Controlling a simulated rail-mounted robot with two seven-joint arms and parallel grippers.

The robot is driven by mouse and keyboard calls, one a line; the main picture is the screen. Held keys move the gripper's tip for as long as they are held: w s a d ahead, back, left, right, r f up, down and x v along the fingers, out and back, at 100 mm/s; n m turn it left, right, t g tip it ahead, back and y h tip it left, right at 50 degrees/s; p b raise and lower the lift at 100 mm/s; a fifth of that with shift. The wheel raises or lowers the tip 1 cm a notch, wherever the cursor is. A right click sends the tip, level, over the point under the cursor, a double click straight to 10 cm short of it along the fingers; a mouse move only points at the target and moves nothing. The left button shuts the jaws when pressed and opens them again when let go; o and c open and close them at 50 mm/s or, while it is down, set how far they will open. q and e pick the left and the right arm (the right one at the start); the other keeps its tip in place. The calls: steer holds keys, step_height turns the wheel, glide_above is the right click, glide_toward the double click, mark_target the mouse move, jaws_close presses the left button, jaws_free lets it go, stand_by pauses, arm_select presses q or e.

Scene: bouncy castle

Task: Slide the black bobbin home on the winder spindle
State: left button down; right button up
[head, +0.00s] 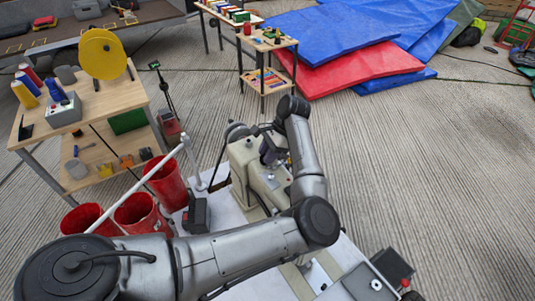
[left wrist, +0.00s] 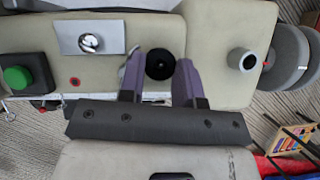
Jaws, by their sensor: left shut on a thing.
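The black bobbin (left wrist: 160,64) is a small dark disc between the two purple fingers of my left gripper (left wrist: 160,78) in the left wrist view. The gripper is shut on it, over the cream machine (left wrist: 222,22). The spindle under the bobbin is hidden, so I cannot tell how far down the bobbin sits. In the head view my left gripper (head: 270,151) is at the cream machine (head: 243,160), partly hidden by my arm; the bobbin cannot be made out there. My right gripper is not in view.
On the machine, a chrome knob (left wrist: 89,42) and a green button (left wrist: 17,77) lie left of the fingers, and a pale round post (left wrist: 241,60) lies right. Red buckets (head: 165,184) and a wooden table (head: 88,97) stand left in the head view. Open floor lies right.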

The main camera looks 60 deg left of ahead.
arm_select(q)
steer(key=shift+f+b, duration=0.2)
steer(key=shift+b, duration=0.1)
stand_by(0.4)
steer(key=c, duration=0.9)
jaws_free()
steer(key=shift+o, duration=0.8)
steer(key=shift+a, duration=0.1)
steer(key=shift+w+r+p, duration=0.2)
steer(key=shift+r+p, duration=0.1)
steer(key=shift+r, duration=0.2)
steer(key=p+v, duration=0.4)
steer(key=v, duration=0.8)
steer(key=shift+w+r, duration=0.2)
steer(key=shift+r, duration=0.15)
